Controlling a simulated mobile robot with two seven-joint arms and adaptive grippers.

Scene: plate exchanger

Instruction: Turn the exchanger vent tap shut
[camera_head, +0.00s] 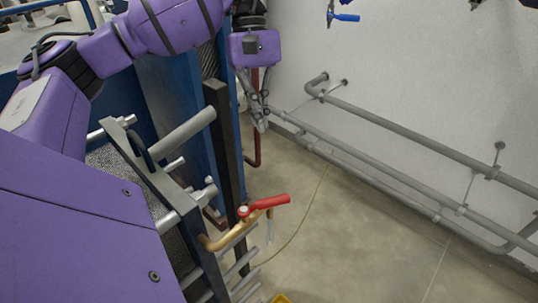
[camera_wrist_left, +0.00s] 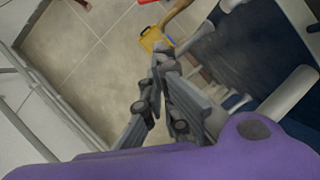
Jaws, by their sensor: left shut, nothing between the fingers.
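The vent tap has a red lever (camera_head: 268,202) on a brass pipe (camera_head: 218,241) low on the front of the plate exchanger (camera_head: 222,150). The lever points right, roughly along the upper run of the pipe. My left gripper (camera_head: 262,126) is shut and empty, pointing down, above and apart from the tap in the head view. In the left wrist view, its closed fingertips (camera_wrist_left: 163,52) show in the middle. My right gripper is out of view.
Grey pipes (camera_head: 400,148) run along the white wall at right. A blue-handled valve (camera_head: 346,17) hangs on that wall. Grey tie bars (camera_head: 182,133) stick out from the exchanger. A yellow object (camera_head: 281,298) lies on the floor below the tap.

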